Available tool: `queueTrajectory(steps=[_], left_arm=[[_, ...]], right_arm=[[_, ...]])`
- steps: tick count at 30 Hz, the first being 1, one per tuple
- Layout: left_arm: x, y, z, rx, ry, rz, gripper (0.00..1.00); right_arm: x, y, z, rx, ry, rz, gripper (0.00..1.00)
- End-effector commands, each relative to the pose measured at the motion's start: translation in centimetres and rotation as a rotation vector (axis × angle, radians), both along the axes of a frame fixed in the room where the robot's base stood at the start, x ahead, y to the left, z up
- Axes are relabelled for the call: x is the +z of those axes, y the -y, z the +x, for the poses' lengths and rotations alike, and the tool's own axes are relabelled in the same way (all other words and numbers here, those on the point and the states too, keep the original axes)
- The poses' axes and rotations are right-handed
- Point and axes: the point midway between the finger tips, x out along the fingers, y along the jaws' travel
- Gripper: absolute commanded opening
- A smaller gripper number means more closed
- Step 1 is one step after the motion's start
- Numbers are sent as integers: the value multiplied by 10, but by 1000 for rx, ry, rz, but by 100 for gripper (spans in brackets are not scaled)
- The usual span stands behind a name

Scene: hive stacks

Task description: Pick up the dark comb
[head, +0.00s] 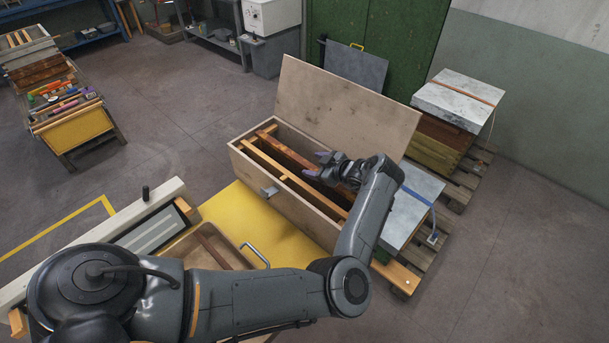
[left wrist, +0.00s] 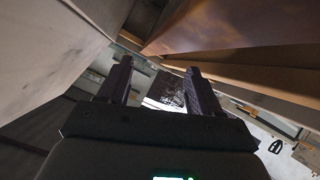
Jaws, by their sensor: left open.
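An open wooden box (head: 247,171) holds long frames lying lengthwise. One has a dark reddish-brown top bar (head: 292,153), which looks like the dark comb. A paler frame (head: 262,160) lies beside it, nearer the box's front wall. My left gripper (head: 318,165) is over the box's middle, by the dark bar; its arm hides the box's right end. In the left wrist view my left gripper (left wrist: 160,78) is open, with nothing visible held between its fingers. A brown frame surface (left wrist: 225,25) fills the upper right there, close to the fingers. My right gripper is not in view.
The box's raised lid (head: 345,110) stands behind the gripper. A tray (head: 235,255) with a brown bar is at the lower left. Hive stacks (head: 440,150) stand on a pallet at right.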

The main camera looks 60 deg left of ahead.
Motion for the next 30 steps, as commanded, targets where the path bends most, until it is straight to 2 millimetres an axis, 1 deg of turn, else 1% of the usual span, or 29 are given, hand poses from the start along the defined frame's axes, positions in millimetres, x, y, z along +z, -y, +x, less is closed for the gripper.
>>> queueTrajectory(steps=[8, 13, 18, 25, 26, 30], left_arm=[[-11, -13, -2, 0, -1, 0, 64], [-26, -30, -5, 0, -1, 0, 64], [-33, -45, -8, -1, 0, 0, 64], [-34, -46, -8, -2, 1, 0, 64], [-34, -46, -8, -2, 1, 0, 63], [-34, -46, -8, -2, 1, 0, 41]], right_arm=[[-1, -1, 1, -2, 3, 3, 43], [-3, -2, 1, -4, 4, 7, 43], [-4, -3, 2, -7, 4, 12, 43], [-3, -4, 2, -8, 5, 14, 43], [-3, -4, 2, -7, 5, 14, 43], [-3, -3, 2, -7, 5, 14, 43]])
